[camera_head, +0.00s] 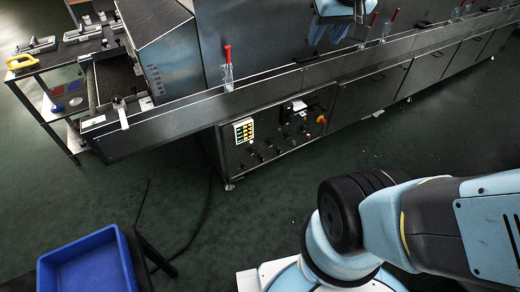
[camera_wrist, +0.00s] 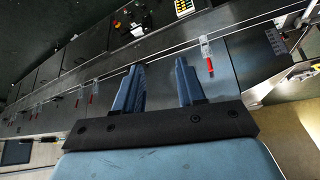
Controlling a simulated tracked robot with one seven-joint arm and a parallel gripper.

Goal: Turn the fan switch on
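The control panel (camera_head: 270,145) is on the front of the long metal machine, below the conveyor. It carries a keypad with yellow and green keys (camera_head: 244,130), several small dark knobs or switches, and a red and yellow knob (camera_head: 321,119). Which one is the fan switch I cannot tell. In the head view the gripper's end is mostly out of frame at the top.
Several clear bottles with red tops, one near the panel (camera_head: 227,70), stand along the conveyor. A blue bin (camera_head: 88,262) is at lower left. A shelf with tools and a yellow-handled item (camera_head: 22,62) stands at upper left. The green floor before the panel is clear.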

